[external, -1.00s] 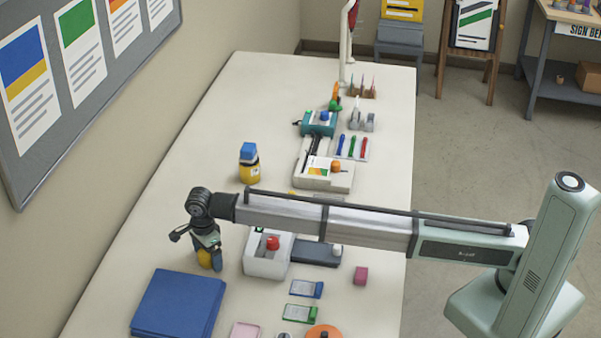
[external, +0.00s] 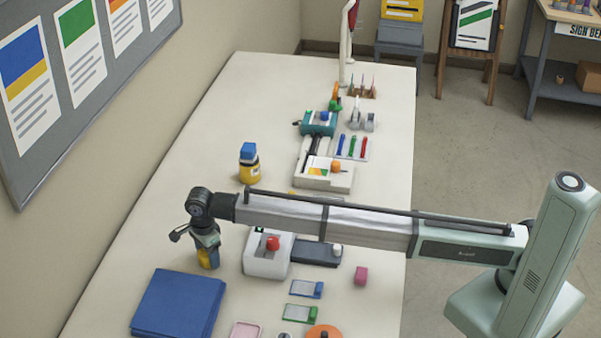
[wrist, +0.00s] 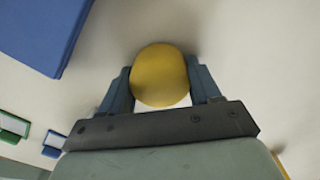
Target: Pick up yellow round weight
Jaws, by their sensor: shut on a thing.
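The yellow round weight (wrist: 160,75) sits between the two fingers of my gripper (wrist: 161,92) in the wrist view, with a finger against each side. In the external view my gripper (external: 208,262) points down at the left part of the table, behind the blue folder, and the yellow weight (external: 204,257) shows partly between its fingers. The gripper is shut on the weight. Whether the weight touches the tabletop or is just above it I cannot tell.
A blue folder (external: 178,304) lies close in front of my gripper. A white box with a red knob (external: 267,257) stands to its right. A yellow bottle with a blue cap (external: 249,164) stands behind.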

